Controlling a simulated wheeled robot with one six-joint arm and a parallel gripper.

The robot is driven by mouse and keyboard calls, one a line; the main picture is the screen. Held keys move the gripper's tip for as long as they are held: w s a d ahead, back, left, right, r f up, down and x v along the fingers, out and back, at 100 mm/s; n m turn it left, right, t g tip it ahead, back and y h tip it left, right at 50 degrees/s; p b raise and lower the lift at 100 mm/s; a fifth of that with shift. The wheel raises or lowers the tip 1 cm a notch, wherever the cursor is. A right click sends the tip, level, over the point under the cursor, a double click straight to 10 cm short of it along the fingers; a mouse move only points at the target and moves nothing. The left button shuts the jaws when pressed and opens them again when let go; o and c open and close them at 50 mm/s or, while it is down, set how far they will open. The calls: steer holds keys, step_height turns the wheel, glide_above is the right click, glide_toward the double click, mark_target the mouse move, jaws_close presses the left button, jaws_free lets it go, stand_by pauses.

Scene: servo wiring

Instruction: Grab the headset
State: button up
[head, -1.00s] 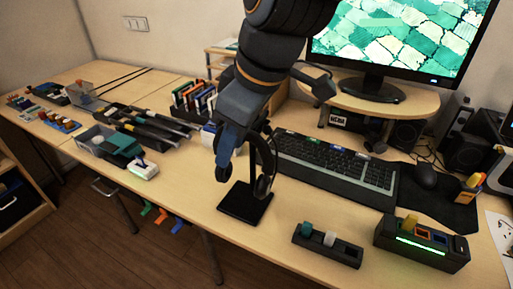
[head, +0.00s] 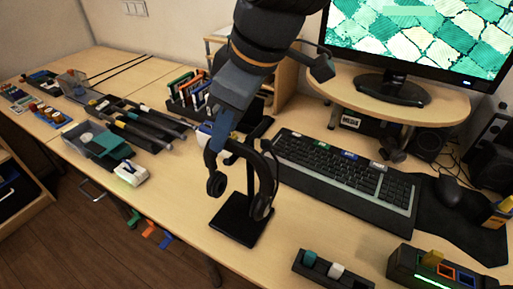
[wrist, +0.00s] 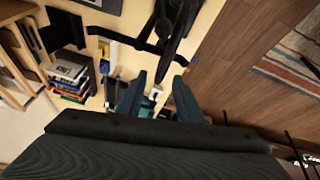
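The black headset (head: 265,168) hangs on a black stand with a square base (head: 240,222) near the desk's front edge. Both ear cups show in the head view, one on each side of the post. My gripper (head: 218,140) is at the height of the headband, at its left, and covers part of it. In the wrist view my gripper (wrist: 160,84) has its two fingers apart with nothing held between them. A dark curved shape, likely the headset (wrist: 178,25), lies just ahead of the fingertips. Whether the fingers touch the band I cannot tell.
A keyboard (head: 340,175) lies to the right of the stand, with a small dark block (head: 330,270) in front. A monitor (head: 415,40) stands behind on a riser. Tools and trays (head: 140,125) fill the left. Desk around the stand base is clear.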

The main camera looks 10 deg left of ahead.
steer(key=shift+a+p+x, duration=0.1)
steer(key=shift+p+x, duration=0.05)
steer(key=shift+x, duration=1.6)
steer(key=shift+a+p+x, duration=0.15)
steer(key=shift+x, duration=1.65)
steer(key=shift+w+r, duration=0.1)
steer(key=shift+r, duration=0.05)
steer(key=shift+c, duration=0.2)
jaws_close()
